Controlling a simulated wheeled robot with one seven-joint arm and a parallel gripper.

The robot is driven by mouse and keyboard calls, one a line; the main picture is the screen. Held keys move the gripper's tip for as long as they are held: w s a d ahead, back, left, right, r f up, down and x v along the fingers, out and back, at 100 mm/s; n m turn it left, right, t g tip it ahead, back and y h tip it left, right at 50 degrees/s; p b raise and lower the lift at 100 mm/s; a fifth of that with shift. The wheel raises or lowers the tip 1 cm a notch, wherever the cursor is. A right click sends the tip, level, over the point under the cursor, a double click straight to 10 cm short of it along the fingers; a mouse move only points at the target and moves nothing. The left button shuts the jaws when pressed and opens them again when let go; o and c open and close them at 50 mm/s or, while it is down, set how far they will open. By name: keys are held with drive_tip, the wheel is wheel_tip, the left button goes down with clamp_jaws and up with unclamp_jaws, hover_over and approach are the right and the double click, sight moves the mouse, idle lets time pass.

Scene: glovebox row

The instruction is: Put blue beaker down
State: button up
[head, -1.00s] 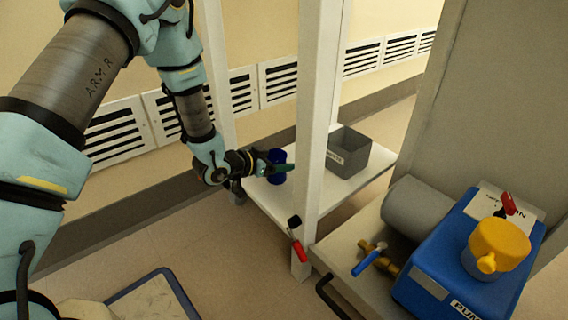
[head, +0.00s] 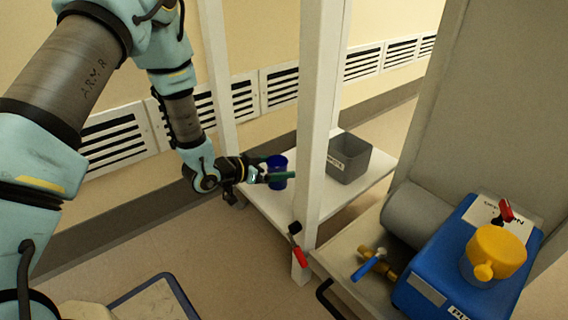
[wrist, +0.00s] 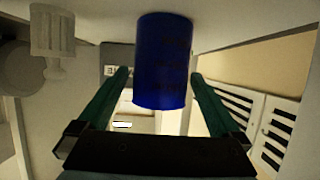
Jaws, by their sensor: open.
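The blue beaker (head: 277,172) stands upright on the low white shelf (head: 262,197) in the head view. My gripper (head: 279,176) is at the beaker, with its green fingers reaching to it from the left. In the wrist view the blue beaker (wrist: 164,62) is between the two green fingers of my gripper (wrist: 160,82), with a visible gap on each side. The jaws are open. The beaker's base appears to rest on the shelf surface. One finger hides part of the beaker in the head view.
A grey labelled bin (head: 348,158) sits on the shelf, behind a white upright post (head: 318,110). A blue pump (head: 455,270) with a yellow part (head: 496,252) is at the right. A red-handled valve (head: 297,248) hangs near the post. Vented wall panels line the back.

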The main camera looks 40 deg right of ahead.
drive_tip(key=p+v, duration=0.3)
drive_tip(key=v, duration=0.6)
drive_tip(key=w+a+r+n+t+y, duration=0.3)
drive_tip(key=w+a+n+y, duration=0.1)
drive_tip(key=w+a, duration=0.45)
drive_tip(key=w+a+r+n+t+y, duration=0.35)
drive_tip(key=w+a, duration=0.35)
drive_tip(key=a, duration=0.3)
drive_tip(key=s+a+r+n+g+y, duration=0.1)
drive_tip(key=a+r+n+y, duration=0.15)
drive_tip(key=a, duration=0.55)
drive_tip(key=s+a+r+n+g+y, duration=0.1)
drive_tip(key=s+a+r+n+y, duration=0.15)
drive_tip(key=a, duration=0.55)
drive_tip(key=s+a+r+n+g, duration=0.2)
drive_tip(key=s+a+r+n, duration=0.2)
drive_tip(key=s, duration=0.4)
drive_tip(key=shift+a+n+y, duration=0.35)
drive_tip(key=shift+a+n, duration=0.1)
drive_tip(key=shift+a, duration=0.55)
drive_tip(key=shift+r, duration=0.15)
wheel_tip(320, 180, up, 50)
drive_tip(key=p, duration=5)
drive_tip(key=shift+r, duration=0.1)
